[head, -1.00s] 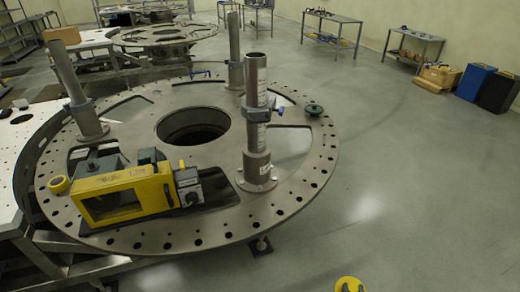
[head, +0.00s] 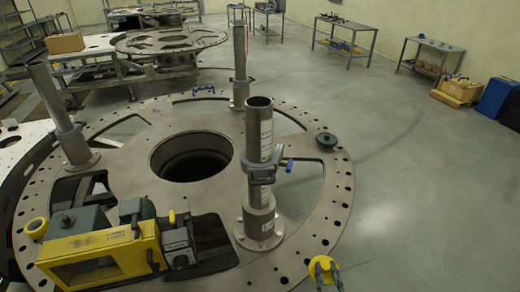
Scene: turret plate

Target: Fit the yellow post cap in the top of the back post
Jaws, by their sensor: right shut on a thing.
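The back post (head: 240,62) is a grey upright tube at the far side of the round turret plate (head: 300,225). Its top is near the picture's upper edge, too small to see into. My right gripper (head: 323,277) is at the bottom of the picture, shut on the yellow post cap (head: 322,265). Only a small part of the gripper shows around the cap. It is in front of the plate's near right rim, well apart from the back post. My left gripper is not in view.
A nearer post (head: 259,140), open-topped with a blue-handled clamp, stands right of the central hole. A tilted-looking left post (head: 58,115) stands at left. A yellow machine (head: 95,258), a round yellow piece (head: 36,228) and a dark green disc (head: 326,139) are on the plate.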

